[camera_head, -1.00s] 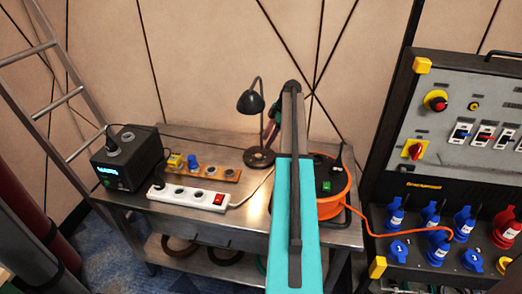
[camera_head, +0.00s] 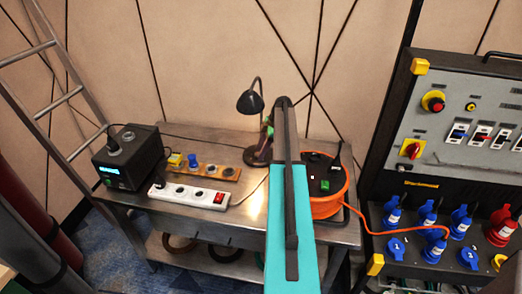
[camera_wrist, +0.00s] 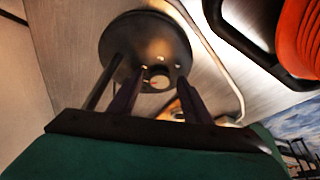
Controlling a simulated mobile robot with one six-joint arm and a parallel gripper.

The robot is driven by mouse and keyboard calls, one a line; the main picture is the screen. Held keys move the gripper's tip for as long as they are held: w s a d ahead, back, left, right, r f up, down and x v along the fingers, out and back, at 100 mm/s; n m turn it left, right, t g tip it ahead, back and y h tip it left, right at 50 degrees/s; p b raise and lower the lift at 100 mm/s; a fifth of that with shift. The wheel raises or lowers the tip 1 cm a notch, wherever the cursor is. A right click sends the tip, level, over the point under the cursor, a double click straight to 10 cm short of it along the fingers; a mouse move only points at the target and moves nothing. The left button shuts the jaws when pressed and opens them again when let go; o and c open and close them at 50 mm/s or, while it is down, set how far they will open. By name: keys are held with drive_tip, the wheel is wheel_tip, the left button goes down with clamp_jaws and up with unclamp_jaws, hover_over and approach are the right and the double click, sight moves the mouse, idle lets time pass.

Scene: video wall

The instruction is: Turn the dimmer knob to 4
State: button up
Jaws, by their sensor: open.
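The desk lamp (camera_head: 250,103) stands on the metal bench, its round dark base (camera_head: 257,157) partly behind my arm. In the wrist view the base (camera_wrist: 150,28) lies ahead of my gripper (camera_wrist: 158,82). A small round pale-topped knob (camera_wrist: 156,76), apparently the dimmer, shows on the base between my two fingers. The fingers are apart, one on each side of the knob in the picture. I cannot tell whether they touch it. No scale numbers or pointer can be read. In the head view my gripper is mostly hidden behind my arm.
An orange cable reel (camera_head: 325,205) stands close to the right of my arm. A white power strip (camera_head: 188,195), a wooden strip with sockets (camera_head: 215,170) and a black box (camera_head: 125,155) sit to the left. A power panel (camera_head: 455,130) stands at the right.

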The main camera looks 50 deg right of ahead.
drive_tip(key=c, duration=0.9)
drive_tip(key=shift+w+d, duration=0.1)
drive_tip(key=shift+d, duration=0.05)
drive_tip(key=shift+c, duration=0.7)
